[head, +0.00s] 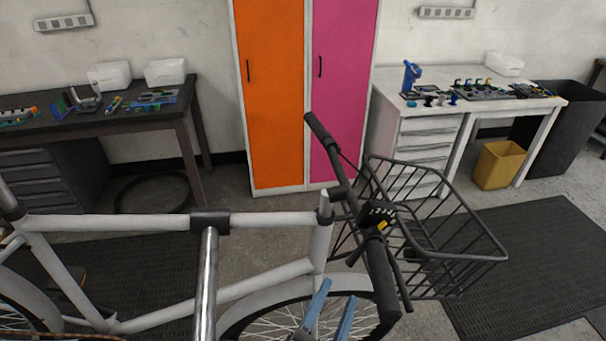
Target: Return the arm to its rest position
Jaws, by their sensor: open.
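My gripper (338,291) shows at the bottom of the head view as two blue fingers. They are apart, with nothing seen between them. They appear in front of the bike's front wheel (262,318); I cannot tell the distance from it. The rest of my arm is cut off by the lower edge of the picture.
A white bicycle frame (120,220) crosses the foreground, held by a clamp (210,222) on a silver post (206,285). Its handlebar (347,200) and wire basket (450,215) stand right of centre. Workbenches and orange and pink lockers (270,95) line the wall.

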